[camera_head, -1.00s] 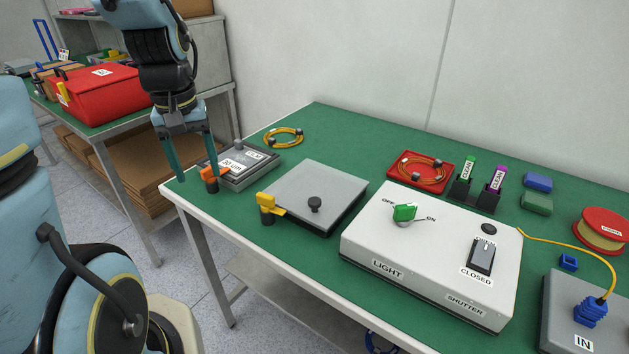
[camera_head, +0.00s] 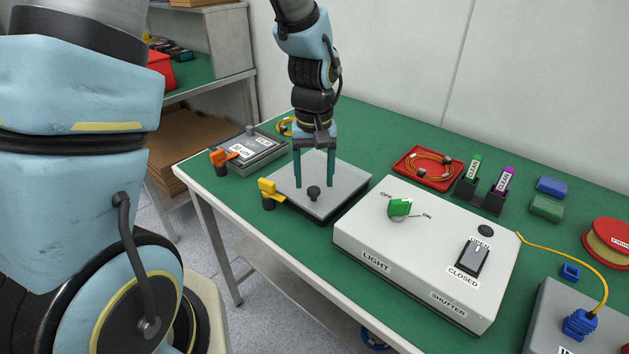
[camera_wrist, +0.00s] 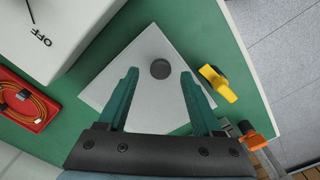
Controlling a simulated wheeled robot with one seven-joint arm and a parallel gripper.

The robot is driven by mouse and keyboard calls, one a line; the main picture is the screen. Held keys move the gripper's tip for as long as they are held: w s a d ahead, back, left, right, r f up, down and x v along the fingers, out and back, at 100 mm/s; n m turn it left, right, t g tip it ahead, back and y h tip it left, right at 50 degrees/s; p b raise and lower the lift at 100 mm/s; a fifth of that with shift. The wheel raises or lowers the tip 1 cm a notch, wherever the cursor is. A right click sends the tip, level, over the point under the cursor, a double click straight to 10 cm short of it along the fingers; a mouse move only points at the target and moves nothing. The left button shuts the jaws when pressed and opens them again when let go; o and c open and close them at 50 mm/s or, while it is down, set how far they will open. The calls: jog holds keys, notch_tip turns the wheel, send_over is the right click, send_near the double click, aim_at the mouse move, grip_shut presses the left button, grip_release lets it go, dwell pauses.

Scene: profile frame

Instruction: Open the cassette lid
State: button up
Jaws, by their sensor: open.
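A flat grey square lid (camera_head: 345,180) with a round black knob (camera_head: 313,193) lies level on the green bench, its edges flush with the base below as far as I can tell. My gripper (camera_head: 314,184) points down above it, fingers apart and empty. In the wrist view the knob (camera_wrist: 160,69) lies between and just beyond the fingertips; I cannot tell the height gap. A yellow latch (camera_head: 267,187) on a black post stands at the lid's left corner. In the wrist view the yellow latch (camera_wrist: 218,83) lies beside the lid's edge; contact is unclear.
A grey box (camera_head: 260,150) with an orange latch (camera_head: 222,157) sits to the left. A white LIGHT/SHUTTER box (camera_head: 430,240) stands close on the right. A red tray (camera_head: 405,174) with an orange cable lies behind. The bench's front edge is near the yellow latch.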

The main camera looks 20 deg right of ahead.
jog(key=shift+f, duration=1.15)
grip_shut()
dwell(0.6)
